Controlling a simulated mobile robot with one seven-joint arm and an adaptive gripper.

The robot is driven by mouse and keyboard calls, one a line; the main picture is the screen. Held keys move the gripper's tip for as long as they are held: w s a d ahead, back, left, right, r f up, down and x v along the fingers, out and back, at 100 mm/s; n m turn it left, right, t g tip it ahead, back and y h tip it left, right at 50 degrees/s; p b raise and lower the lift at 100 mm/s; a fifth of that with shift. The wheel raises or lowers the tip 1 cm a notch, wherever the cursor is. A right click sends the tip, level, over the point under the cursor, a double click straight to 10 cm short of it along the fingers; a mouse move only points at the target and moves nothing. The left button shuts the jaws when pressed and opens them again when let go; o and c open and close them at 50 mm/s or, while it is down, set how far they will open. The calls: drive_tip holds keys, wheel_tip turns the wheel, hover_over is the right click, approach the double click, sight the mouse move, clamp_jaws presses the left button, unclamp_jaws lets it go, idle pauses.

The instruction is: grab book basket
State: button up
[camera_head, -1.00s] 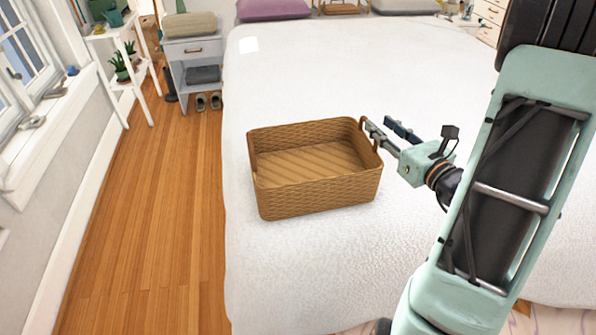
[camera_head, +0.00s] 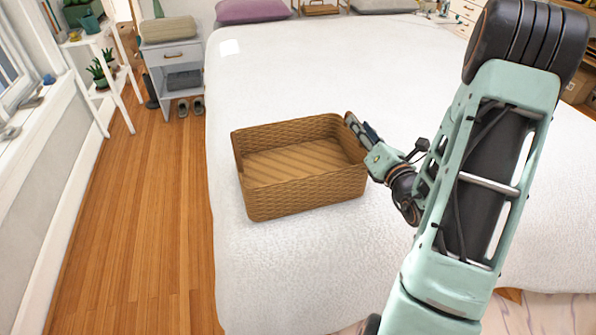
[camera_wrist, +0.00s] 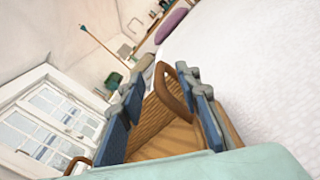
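The book basket (camera_head: 305,195), an empty brown woven box, stands upright on the white bed. My gripper (camera_head: 358,128) is at its right end, by the rim and handle there. In the wrist view my gripper (camera_wrist: 163,84) has its two blue-padded fingers well apart. A brown curved handle (camera_wrist: 179,90) of the basket shows between them, close to the right finger. The basket's slatted floor and woven wall (camera_wrist: 150,125) show beyond. Whether a finger touches the handle cannot be told.
The bed (camera_head: 290,275) is clear around the basket. A grey nightstand (camera_head: 175,65) with folded cloth stands at the back left, next to a white plant shelf (camera_head: 105,90). Wooden floor (camera_head: 150,220) runs along the bed's left side. Pillows lie at the bed's far end.

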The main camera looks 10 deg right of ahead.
drive_tip(key=shift+w+a, duration=0.15)
drive_tip(key=shift+w, duration=1.35)
drive_tip(key=shift+c, duration=0.6)
clamp_jaws()
